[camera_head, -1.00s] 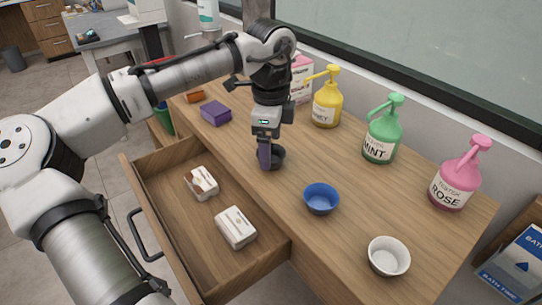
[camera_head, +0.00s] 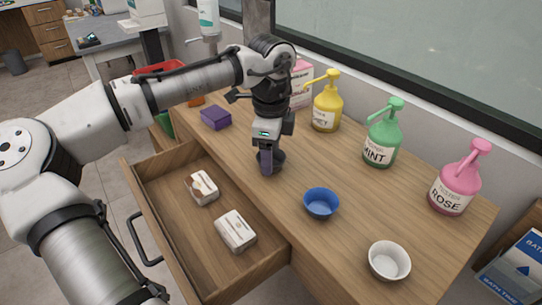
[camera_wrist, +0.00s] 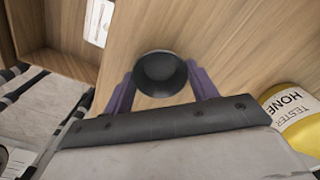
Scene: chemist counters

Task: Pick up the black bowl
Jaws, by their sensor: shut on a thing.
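The black bowl (camera_head: 279,160) is at the middle of the wooden counter, partly hidden by my gripper in the head view. In the wrist view the black bowl (camera_wrist: 160,73) sits between the two purple fingers. My gripper (camera_head: 266,164) points down and is shut on the bowl. I cannot tell whether the bowl is clear of the counter or still touching it.
A blue bowl (camera_head: 321,203) and a white bowl (camera_head: 389,261) stand to the right. Yellow (camera_head: 326,107), green (camera_head: 381,139) and pink (camera_head: 455,184) pump bottles line the back. An open drawer (camera_head: 185,235) holds two white packs. A purple box (camera_head: 216,117) lies left.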

